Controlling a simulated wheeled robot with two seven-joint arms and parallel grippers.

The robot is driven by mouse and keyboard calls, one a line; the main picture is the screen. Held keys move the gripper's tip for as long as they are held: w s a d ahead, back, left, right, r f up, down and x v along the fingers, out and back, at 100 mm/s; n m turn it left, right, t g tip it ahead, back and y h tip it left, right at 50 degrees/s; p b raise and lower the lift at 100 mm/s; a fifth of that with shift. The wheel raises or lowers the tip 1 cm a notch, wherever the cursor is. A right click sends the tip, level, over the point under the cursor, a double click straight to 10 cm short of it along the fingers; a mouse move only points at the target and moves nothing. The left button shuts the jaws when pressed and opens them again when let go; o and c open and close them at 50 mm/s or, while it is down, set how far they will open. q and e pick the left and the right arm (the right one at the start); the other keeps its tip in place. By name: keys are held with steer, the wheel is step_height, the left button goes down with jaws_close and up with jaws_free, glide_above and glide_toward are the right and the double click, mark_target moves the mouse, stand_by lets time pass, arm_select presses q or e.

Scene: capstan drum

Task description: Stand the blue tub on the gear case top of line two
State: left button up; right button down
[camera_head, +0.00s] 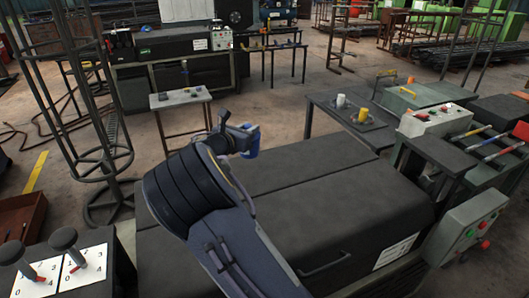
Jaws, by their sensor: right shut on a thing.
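The blue tub (250,146) is small and shows just beyond the end of my right arm, in the middle of the head view. My right gripper (236,133) is shut on the blue tub and holds it above the floor side of the large dark machine; my arm hides part of the grip. A wide flat black top (320,185) belongs to the nearest machine, with a white label on its front. I cannot read from the labels which machine is line two. Another gear case (420,95), green-topped, stands at the right with small yellow items on it. My left gripper is not in view.
A low table (180,97) with small items stands beyond the tub. A wire cage stand (100,160) rises at left. Two levers on numbered plates (85,268) are at lower left. The near black top looks bare.

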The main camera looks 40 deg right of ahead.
mark_target(254, 157)
steer(key=shift+w+d+f, duration=0.2)
steer(key=shift+d+f, duration=1.65)
steer(key=shift+f, duration=0.1)
steer(key=shift+w+d+f, duration=0.2)
steer(key=shift+d+f, duration=1.7)
steer(key=shift+f, duration=0.1)
steer(key=shift+w+d+f, duration=0.2)
steer(key=shift+d+f, duration=1.65)
steer(key=shift+f, duration=0.1)
steer(key=shift+f+b, duration=0.2)
steer(key=shift+b, duration=0.15)
steer(key=c, duration=1.2)
jaws_free()
steer(key=shift+c, duration=0.2)
steer(key=shift+r, duration=0.1)
steer(key=shift+a+r, duration=0.15)
steer(key=v, duration=1.1)
steer(key=shift+s+a+r+b, duration=0.1)
steer(key=shift+a+b, duration=0.2)
steer(key=shift+a, duration=0.1)
